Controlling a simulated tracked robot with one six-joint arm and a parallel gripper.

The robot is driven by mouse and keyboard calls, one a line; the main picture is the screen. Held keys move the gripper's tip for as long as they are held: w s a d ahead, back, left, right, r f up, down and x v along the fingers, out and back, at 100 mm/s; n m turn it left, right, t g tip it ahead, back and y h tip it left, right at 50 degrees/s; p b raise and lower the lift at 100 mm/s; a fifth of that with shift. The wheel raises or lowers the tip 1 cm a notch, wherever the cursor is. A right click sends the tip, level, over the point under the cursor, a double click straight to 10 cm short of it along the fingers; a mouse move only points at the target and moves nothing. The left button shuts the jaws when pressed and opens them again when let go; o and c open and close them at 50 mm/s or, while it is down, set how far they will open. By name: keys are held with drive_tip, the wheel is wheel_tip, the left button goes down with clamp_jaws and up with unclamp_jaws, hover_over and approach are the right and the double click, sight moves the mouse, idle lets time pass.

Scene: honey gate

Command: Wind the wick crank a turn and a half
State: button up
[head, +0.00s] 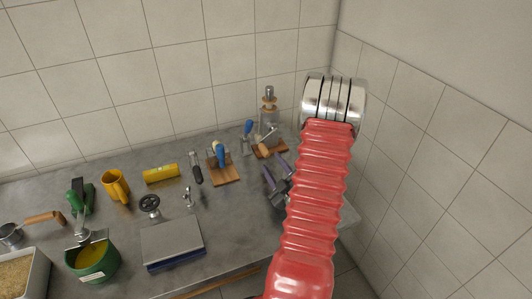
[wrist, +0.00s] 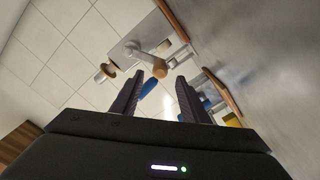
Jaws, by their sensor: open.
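The wick crank stands at the back right of the counter in the head view, on a metal device (head: 268,122) with wooden discs. Its wooden handle knob (head: 263,148) sits at the near end of a short metal arm. My gripper (head: 272,165) is open, just in front of the knob, with its two dark fingers pointing towards it. In the wrist view the knob (wrist: 160,69) and crank arm (wrist: 140,53) appear beyond my open gripper (wrist: 159,76), the knob lined up between the fingertips. Contact does not show. The red arm hides part of the counter.
A blue-handled tool (head: 248,128) stands left of the device. A wooden block with blue-handled tools (head: 222,168), a scale (head: 172,243), a yellow mug (head: 116,186) and a green pot (head: 92,259) are further left. A tiled wall closes the right side.

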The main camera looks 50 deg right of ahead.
sight(268, 156)
drive_tip(key=x, duration=0.7)
drive_tip(key=shift+w, duration=0.15)
drive_tip(key=shift+c, duration=0.5)
clamp_jaws()
drive_tip(key=shift+d, duration=0.25)
drive_tip(key=shift+a, duration=0.15)
